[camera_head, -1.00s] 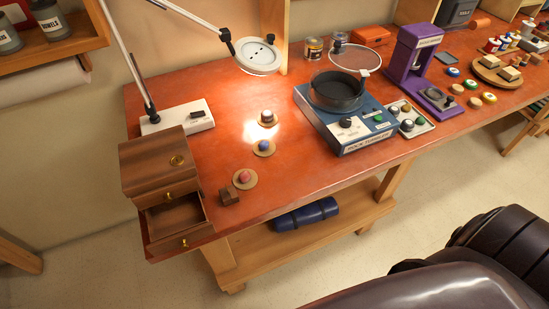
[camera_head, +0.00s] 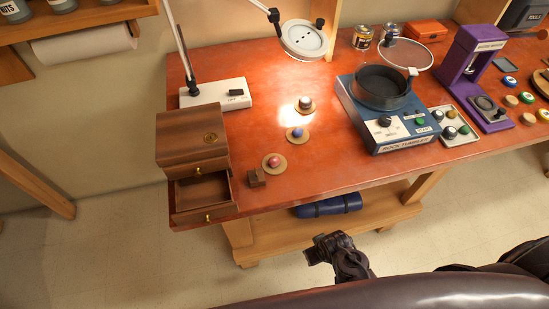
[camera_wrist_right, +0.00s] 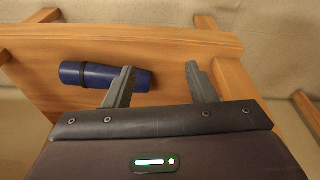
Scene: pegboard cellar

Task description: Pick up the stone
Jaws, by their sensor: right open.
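Three small stones rest on round wooden discs on the red-brown workbench: a pink stone (camera_head: 274,161), a blue stone (camera_head: 297,132) and a grey-white stone (camera_head: 306,102). More small rounded pieces, one green (camera_head: 464,130), lie in a pale tray (camera_head: 461,144) at the tumbler's right. Which one the task means cannot be told. My right gripper (camera_head: 318,250) is low in front of the bench, below the tabletop and apart from the stones. In the right wrist view its two fingers (camera_wrist_right: 160,68) are spread and empty. My left gripper is not visible.
A small wooden drawer box (camera_head: 193,140) with its drawer pulled out stands at the left. A lamp with a magnifier head (camera_head: 304,38) overhangs the stones. A blue rock tumbler (camera_head: 400,125) stands to their right.

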